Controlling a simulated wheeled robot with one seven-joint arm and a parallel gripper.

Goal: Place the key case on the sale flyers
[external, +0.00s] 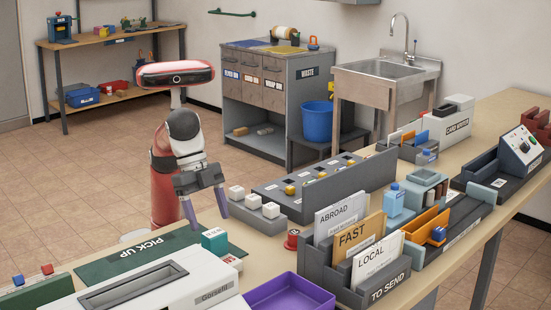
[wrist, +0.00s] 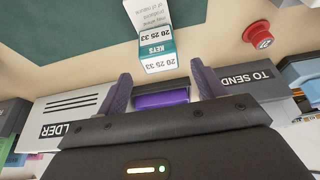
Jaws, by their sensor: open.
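The key case, a small teal and white box marked KEYS (wrist: 156,50), stands on the table beside the green mat. It also shows in the external view (external: 214,240). A white printed surface (wrist: 150,14) adjoins it in the wrist view; I cannot tell if it is part of the case. My gripper (external: 206,212) is open and empty, pointing down above the table. In the wrist view its purple-grey fingers (wrist: 160,80) are apart, and the key case is beyond them, not between them. I cannot pick out the sale flyers in either view.
A green PICK UP mat (external: 140,252), white machine (external: 160,290) and purple tray (external: 285,294) are near the key case. A red button (external: 292,240) stands to its right. The grey TO SEND rack (external: 345,287) holds upright envelopes. White blocks (external: 252,202) sit beside my gripper.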

